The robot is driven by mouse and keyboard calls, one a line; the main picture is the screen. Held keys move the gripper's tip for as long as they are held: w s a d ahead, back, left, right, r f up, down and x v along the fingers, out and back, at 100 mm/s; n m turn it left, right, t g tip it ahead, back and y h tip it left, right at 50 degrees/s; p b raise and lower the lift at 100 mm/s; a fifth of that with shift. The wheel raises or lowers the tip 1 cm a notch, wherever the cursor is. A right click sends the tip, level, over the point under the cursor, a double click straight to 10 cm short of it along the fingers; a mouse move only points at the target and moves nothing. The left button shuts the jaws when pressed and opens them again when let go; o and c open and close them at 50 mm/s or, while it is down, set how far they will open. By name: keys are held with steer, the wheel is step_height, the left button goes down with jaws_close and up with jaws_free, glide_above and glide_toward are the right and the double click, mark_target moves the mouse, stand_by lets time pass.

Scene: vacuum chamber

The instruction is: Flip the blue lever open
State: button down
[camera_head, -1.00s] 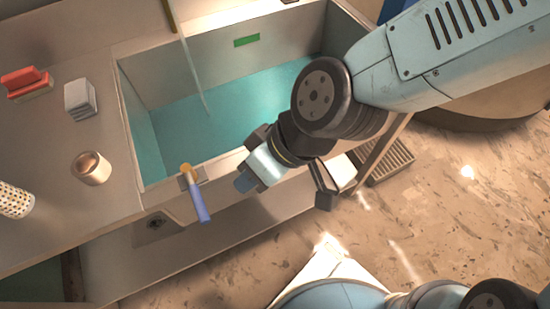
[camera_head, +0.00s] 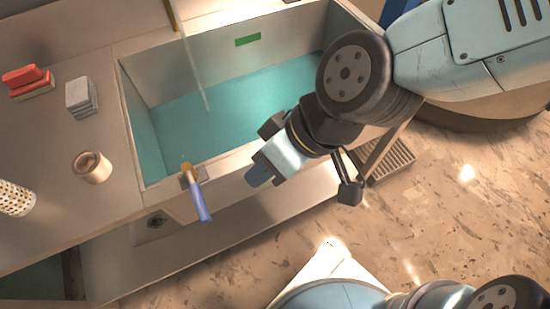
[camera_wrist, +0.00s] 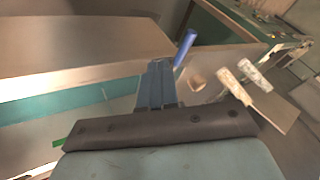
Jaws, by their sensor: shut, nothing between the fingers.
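The blue lever (camera_head: 201,203) sticks out and down from an orange-tan pivot (camera_head: 187,170) on the front wall of the basin. In the wrist view the blue lever (camera_wrist: 185,47) shows just beyond my fingers, to their upper right. My gripper (camera_head: 257,175) is to the right of the lever in the head view, apart from it, with a clear gap between. In the wrist view my gripper (camera_wrist: 157,68) has its blue fingers together with nothing between them.
The basin (camera_head: 160,187) holds teal water, with a thin stream falling into it. On the counter at left stand a copper-coloured cup (camera_head: 92,168), a grey block stack (camera_head: 82,98), red blocks (camera_head: 28,82) and a dotted cylinder (camera_head: 15,199). A ledge (camera_head: 230,228) runs below the basin.

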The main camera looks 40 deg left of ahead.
steer(key=shift+s+d+v, duration=0.1)
steer(key=shift+v, duration=0.8)
steer(key=shift+s+d+v, duration=0.1)
steer(key=shift+d+v, duration=0.05)
steer(key=shift+v, duration=0.75)
steer(key=shift+w, duration=0.1)
